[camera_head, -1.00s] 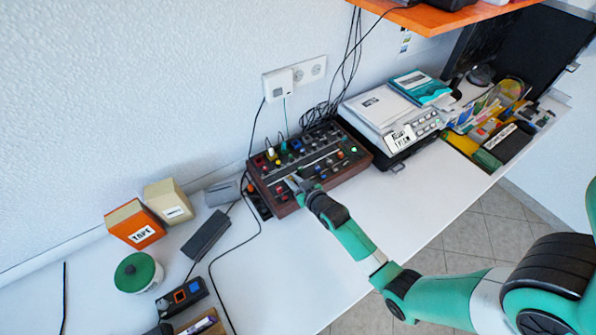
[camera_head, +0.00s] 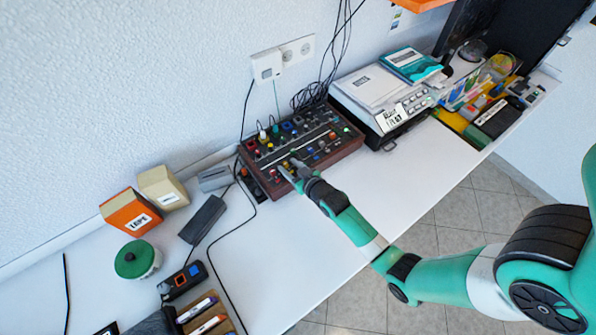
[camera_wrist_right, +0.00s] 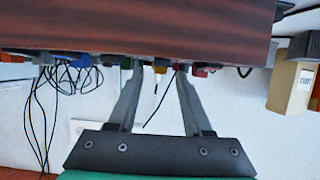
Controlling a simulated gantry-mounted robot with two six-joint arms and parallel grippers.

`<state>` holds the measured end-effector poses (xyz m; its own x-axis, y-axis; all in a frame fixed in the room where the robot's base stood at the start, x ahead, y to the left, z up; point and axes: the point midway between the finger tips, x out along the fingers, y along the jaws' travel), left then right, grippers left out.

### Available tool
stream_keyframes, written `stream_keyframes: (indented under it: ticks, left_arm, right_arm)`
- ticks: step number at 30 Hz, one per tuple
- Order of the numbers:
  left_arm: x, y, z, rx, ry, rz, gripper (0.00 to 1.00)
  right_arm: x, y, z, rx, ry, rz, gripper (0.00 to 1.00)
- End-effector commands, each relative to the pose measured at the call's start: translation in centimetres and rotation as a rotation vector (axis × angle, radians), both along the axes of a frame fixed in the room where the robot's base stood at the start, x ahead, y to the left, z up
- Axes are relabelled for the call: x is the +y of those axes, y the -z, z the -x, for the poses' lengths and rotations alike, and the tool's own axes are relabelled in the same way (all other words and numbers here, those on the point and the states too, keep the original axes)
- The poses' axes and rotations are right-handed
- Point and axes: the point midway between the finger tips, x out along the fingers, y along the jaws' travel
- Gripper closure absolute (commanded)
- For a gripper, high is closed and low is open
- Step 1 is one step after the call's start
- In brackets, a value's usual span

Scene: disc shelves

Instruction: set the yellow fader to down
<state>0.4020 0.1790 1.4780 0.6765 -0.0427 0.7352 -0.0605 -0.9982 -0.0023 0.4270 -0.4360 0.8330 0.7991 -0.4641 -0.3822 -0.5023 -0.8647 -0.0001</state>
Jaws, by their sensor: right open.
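The control box (camera_head: 318,173), dark-topped with brown sides, stands on the table against the wall and carries several coloured knobs and caps. My right gripper (camera_head: 288,172) is over its front left part, pointing down at the panel. In the right wrist view the right gripper (camera_wrist_right: 159,70) is open, with its two fingers apart at the panel. A yellow cap (camera_wrist_right: 160,67) shows between the fingertips, with no clear contact. I cannot tell how far along its slot the yellow fader is. My left gripper is not in view.
Green (camera_wrist_right: 126,62) and red (camera_wrist_right: 200,69) caps sit close beside the fingers. A white device (camera_head: 385,100) stands right of the box. A dark adapter (camera_head: 203,219) and cables lie to its left. The table in front is clear.

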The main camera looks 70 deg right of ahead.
Motion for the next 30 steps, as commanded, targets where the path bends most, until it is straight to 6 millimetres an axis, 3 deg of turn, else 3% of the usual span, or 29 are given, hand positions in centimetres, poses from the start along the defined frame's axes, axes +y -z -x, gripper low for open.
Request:
stream_keyframes:
  ticks: [6, 12, 17, 30]
  left_arm:
    - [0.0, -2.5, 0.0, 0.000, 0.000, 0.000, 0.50]
    - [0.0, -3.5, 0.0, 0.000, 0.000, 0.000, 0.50]
    - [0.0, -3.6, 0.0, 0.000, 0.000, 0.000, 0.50]
    - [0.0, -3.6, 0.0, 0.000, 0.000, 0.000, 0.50]
  right_arm:
    - [2.5, -2.4, 4.2, 0.003, 0.000, -0.001, 0.50]
    - [4.2, -3.6, 7.2, 0.002, 0.000, -0.001, 0.50]
    - [4.7, -4.0, 8.1, 0.000, 0.000, 0.000, 0.50]
    - [4.7, -3.9, 8.1, 0.000, 0.000, 0.000, 0.50]
